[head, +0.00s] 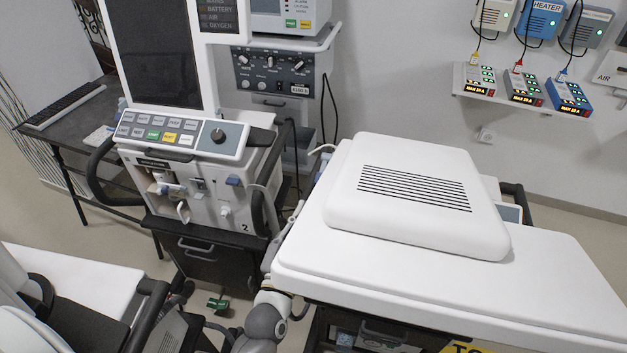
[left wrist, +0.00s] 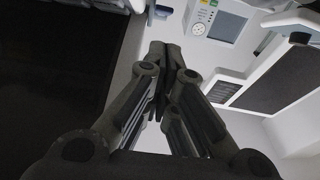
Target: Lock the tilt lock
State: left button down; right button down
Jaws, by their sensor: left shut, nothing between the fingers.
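The ventilator (head: 190,178) stands left of centre in the head view, with a tall dark screen (head: 153,55) above its button panel. I cannot make out a tilt lock for certain in either view. My left gripper (left wrist: 167,52) is shut and empty in the left wrist view, its dark fingers together in front of a pale surface. A large dark panel (left wrist: 55,75) fills the left of that view. In the head view a grey arm rises beside the white-topped unit, but its gripper cannot be made out. My right gripper is in neither view.
A white-topped unit with a raised slotted cover (head: 420,190) takes up the right. A dark side table (head: 85,125) stands at the left. Small devices sit on a wall shelf (head: 530,108). A green item (head: 218,304) lies low near the ventilator's base.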

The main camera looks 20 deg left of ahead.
pick_arm(q)
jog(key=w+r+p, duration=0.1)
jog(key=w+p, duration=0.1)
jog(key=w, duration=0.8)
jog(key=shift+a+p, duration=0.25)
jog(key=shift+p, duration=0.1)
jog(key=f+t+b, duration=0.2)
jog(key=b, duration=0.7)
jog(key=shift+t, duration=0.4)
